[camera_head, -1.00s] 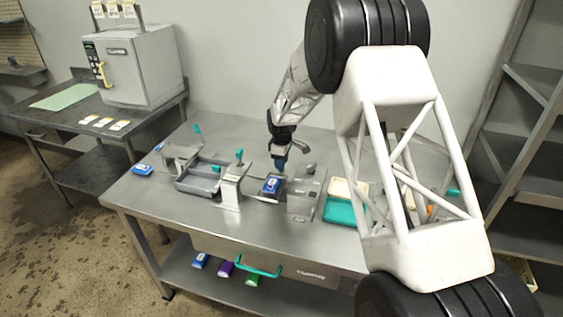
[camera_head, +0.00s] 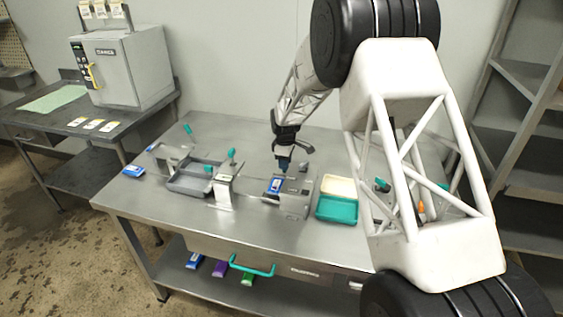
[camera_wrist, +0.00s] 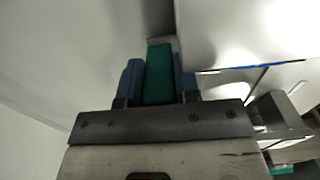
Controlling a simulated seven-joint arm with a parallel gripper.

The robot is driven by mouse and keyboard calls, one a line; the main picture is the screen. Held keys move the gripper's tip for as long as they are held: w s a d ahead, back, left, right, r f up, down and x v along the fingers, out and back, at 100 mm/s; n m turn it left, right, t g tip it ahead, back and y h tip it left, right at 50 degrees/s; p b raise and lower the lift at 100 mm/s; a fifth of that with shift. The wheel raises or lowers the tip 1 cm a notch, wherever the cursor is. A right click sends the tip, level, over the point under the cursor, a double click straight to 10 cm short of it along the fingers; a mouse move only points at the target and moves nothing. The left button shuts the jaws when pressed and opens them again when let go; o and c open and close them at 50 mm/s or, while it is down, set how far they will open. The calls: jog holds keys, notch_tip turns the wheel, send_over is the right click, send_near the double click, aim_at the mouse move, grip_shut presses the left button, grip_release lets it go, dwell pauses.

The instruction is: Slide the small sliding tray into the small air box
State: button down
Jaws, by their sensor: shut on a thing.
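The small sliding tray carries a blue packet (camera_head: 275,184), which covers much of it in the head view. The small air box, which I take to be the grey metal box (camera_head: 296,204), is just right of the packet. The packet's right side is close against the box; I cannot tell how far the tray is inside. My gripper (camera_head: 284,163) is above and behind the packet. In the wrist view, its two blue fingers (camera_wrist: 158,84) are shut on a green handle (camera_wrist: 159,70), seemingly the tray's. The handle's lower end is hidden.
A larger grey tray (camera_head: 181,187) and an upright metal housing (camera_head: 225,191) stand to the left. A teal container (camera_head: 337,210) with a cream part (camera_head: 339,187) sits close right of the box. Another blue packet (camera_head: 133,172) lies at the table's left. The front table strip is clear.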

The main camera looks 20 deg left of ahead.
jog(key=c, duration=0.8)
grip_release()
jog(key=shift+c, duration=0.2)
jog(key=shift+r, duration=0.15)
jog(key=shift+r, duration=3.75)
jog(key=shift+a+r, duration=0.1)
jog(key=shift+a, duration=0.15)
jog(key=c, duration=0.5)
jog(key=shift+h, duration=0.7)
jog(key=a, duration=0.1)
jog(key=a+r, duration=0.1)
jog(key=a, duration=0.1)
jog(key=shift+a+r, duration=0.3)
jog(key=shift+a, duration=0.1)
grip_shut()
jog(key=a+r+h, duration=0.3)
jog(key=a+r, duration=0.1)
jog(key=a, duration=0.2)
jog(key=shift+s+a, duration=0.15)
jog(key=shift+s, duration=0.05)
